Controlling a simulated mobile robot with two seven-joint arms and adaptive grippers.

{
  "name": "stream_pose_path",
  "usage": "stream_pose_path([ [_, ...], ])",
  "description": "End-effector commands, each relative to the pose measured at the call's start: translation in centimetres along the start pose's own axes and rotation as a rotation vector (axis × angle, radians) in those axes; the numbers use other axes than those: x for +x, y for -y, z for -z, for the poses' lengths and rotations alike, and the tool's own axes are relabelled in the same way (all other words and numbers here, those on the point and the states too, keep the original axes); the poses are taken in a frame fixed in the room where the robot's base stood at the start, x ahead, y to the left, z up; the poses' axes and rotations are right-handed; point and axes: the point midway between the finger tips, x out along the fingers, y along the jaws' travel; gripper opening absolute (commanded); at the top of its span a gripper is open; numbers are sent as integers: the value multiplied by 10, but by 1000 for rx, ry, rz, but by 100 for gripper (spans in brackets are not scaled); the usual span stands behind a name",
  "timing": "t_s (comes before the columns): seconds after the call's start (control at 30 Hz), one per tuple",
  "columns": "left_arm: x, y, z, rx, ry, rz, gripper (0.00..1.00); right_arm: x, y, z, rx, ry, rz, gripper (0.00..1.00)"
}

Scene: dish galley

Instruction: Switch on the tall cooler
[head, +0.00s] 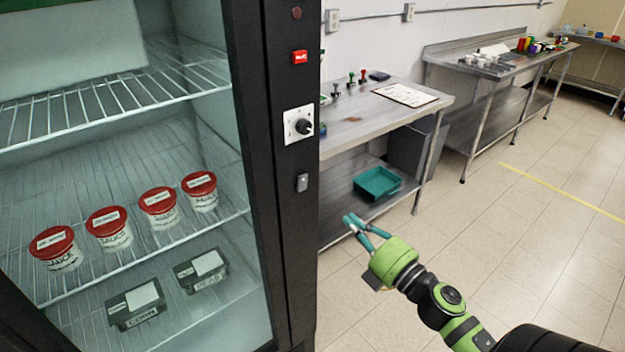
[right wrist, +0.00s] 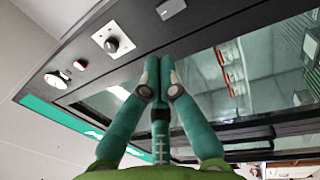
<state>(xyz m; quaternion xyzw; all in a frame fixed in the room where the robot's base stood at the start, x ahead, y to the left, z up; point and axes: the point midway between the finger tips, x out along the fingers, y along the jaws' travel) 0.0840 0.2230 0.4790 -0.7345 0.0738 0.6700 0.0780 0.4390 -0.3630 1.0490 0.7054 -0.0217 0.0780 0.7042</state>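The tall cooler (head: 284,230) fills the left of the head view, with a black frame and a glass front. Its right post carries a dark red round lamp (head: 296,13), a red rocker switch (head: 300,57) with white marking, a black knob on a white plate (head: 300,125) and a small grey fitting (head: 302,182). In the right wrist view, the knob (right wrist: 112,45) and red switch (right wrist: 80,65) are left of my fingers. My right gripper (head: 352,219) is right of the post, below the controls, empty, its teal fingertips together (right wrist: 160,62). My left gripper is out of view.
Red-lidded tubs (head: 109,229) and dark boxes (head: 136,304) stand on the cooler's wire shelves. A steel table (head: 345,135) with a teal bin (head: 377,183) on its lower shelf stands behind my right gripper. Floor (head: 520,250) to the right is clear.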

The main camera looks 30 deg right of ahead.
Motion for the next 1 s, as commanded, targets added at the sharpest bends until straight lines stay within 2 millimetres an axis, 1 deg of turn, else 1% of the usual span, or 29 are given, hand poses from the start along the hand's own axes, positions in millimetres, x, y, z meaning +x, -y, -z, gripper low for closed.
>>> stream_pose_path([
  [0.13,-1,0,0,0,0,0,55,3,0,0,2,1,-1,0],
  [0.27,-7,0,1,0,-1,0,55,15,-2,0,3,1,-2,0],
  [0.37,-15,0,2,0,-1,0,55,32,-4,-1,2,1,-3,0],
  [0.7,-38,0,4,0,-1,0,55,101,-4,-1,3,3,-2,0],
  [0.83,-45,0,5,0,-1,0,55,121,-3,-1,4,2,-2,0],
  [1.0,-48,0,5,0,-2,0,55,136,-1,-1,4,3,0,0],
])
